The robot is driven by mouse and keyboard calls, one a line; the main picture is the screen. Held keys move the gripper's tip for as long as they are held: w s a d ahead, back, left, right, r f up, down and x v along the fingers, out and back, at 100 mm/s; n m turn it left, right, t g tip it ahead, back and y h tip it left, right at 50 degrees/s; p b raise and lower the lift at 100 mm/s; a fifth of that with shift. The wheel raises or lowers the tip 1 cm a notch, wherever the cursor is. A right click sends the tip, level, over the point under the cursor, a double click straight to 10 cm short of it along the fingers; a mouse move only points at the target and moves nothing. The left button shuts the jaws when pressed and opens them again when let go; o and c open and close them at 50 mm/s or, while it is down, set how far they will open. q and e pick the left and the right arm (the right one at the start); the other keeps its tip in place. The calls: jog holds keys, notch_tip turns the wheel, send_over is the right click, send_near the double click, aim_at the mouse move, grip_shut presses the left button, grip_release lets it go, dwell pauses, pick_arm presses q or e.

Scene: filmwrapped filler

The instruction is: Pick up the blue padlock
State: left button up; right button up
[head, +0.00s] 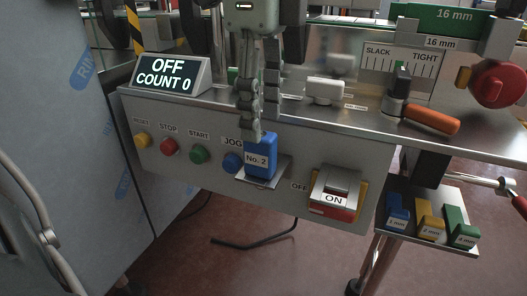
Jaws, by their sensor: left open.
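The blue padlock (261,160), labelled No. 2, stands upright on a small metal shelf (283,164) on the front of the machine panel. My left gripper (261,126) comes down from above with its fingers pointing down at the padlock. It is open, with one finger in front and left of the padlock's top and the other behind and right. The fingers hide the padlock's upper part, so I cannot tell whether they touch it. My right gripper is not in view.
An OFF COUNT 0 display (170,76) stands on the left. Below it are yellow, red, green and blue buttons. A red-yellow ON switch (337,195) is right of the shelf. An orange-handled lever (430,117) and a tray of coloured blocks (437,240) are further right.

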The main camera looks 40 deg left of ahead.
aim_at(260, 159)
pick_arm(q)
jog(key=f, duration=0.4)
jog(key=shift+a+f, duration=0.2)
jog(key=shift+f, duration=0.05)
grip_shut()
